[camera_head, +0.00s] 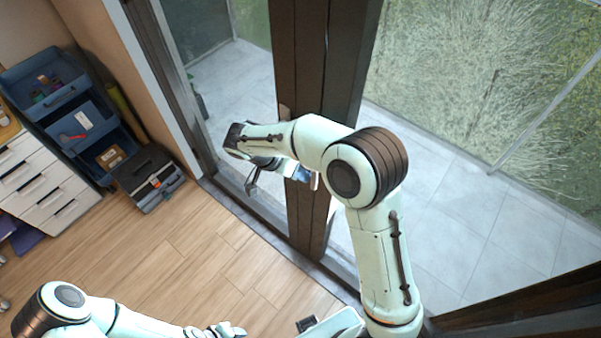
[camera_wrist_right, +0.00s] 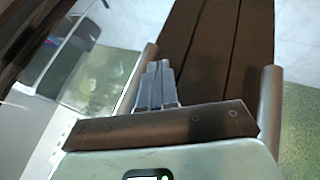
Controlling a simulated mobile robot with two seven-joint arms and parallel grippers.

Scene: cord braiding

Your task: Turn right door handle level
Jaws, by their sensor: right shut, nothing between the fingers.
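The dark door frame (camera_head: 308,232) stands upright between two glass panes. My right arm reaches across it, and its wrist bends back toward the frame. My right gripper (camera_head: 304,176) is close in front of the frame and partly hidden by my own arm. In the right wrist view the gripper's grey fingers (camera_wrist_right: 157,85) are shut together and empty, with the dark frame (camera_wrist_right: 205,55) beyond them. A thin dark hooked part (camera_head: 252,184) shows below the wrist; I cannot tell whether it is the door handle. No handle is clear in the wrist view. My left gripper (camera_head: 226,329) is low in the picture, away from the door.
A toolbox (camera_head: 148,178), blue stacked bins (camera_head: 82,125) and a white drawer unit (camera_head: 35,180) stand at the left wall. The wooden floor (camera_head: 190,255) before the door is clear. Paving (camera_head: 450,190) and grass show through the glass.

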